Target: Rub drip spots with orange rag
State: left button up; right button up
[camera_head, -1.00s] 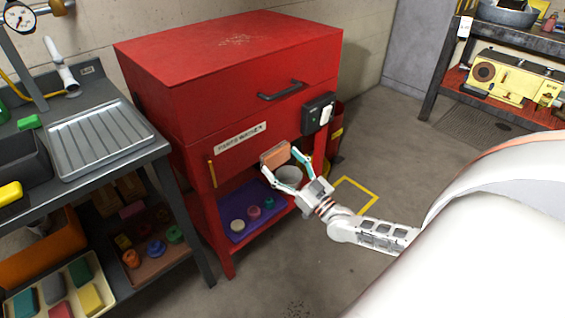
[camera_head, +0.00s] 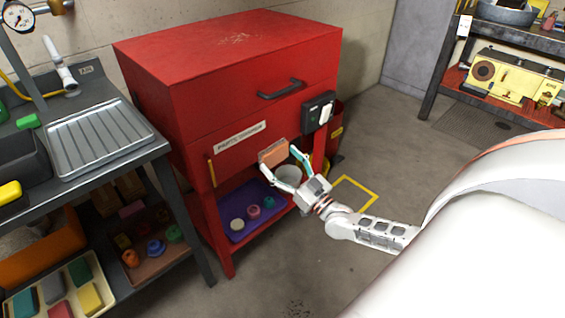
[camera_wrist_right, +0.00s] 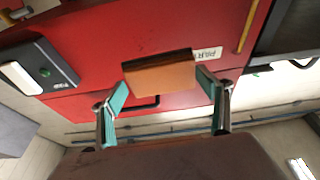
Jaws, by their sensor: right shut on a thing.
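The orange rag (camera_head: 273,153) is a folded, block-like orange piece with a dark edge. It is up against or close to the front of the red parts washer cabinet (camera_head: 190,128), below its label. My right gripper (camera_head: 283,159) is shut on the rag, with a teal-padded finger at each side; the right wrist view also shows the rag (camera_wrist_right: 160,77) between the fingertips. Whether it touches the cabinet is not clear. Pale marks (camera_head: 236,39) show on the cabinet's top. No drip spots can be made out on the front. My left gripper is not in view.
A black and white box (camera_head: 318,112) sticks out right of the rag. A dark bench with a ribbed drainer (camera_head: 98,140) stands left. The floor at right is mostly clear.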

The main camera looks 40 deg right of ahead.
aim_at(278, 161)
jog(key=w, duration=0.3)
jog(key=shift+w+a+f+b, duration=0.15)
jog(key=shift+f+b, duration=0.1)
jog(key=shift+b, duration=0.15)
pick_arm(q)
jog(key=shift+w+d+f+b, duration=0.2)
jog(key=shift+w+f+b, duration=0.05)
jog(key=shift+b, duration=0.25)
pick_arm(e)
jog(key=x, duration=0.3)
jog(key=shift+w+f, duration=0.25)
jog(key=shift+f, duration=0.1)
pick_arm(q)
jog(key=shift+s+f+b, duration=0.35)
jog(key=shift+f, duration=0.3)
pick_arm(e)
jog(key=shift+w+a, duration=0.15)
jog(key=shift+w, duration=0.85)
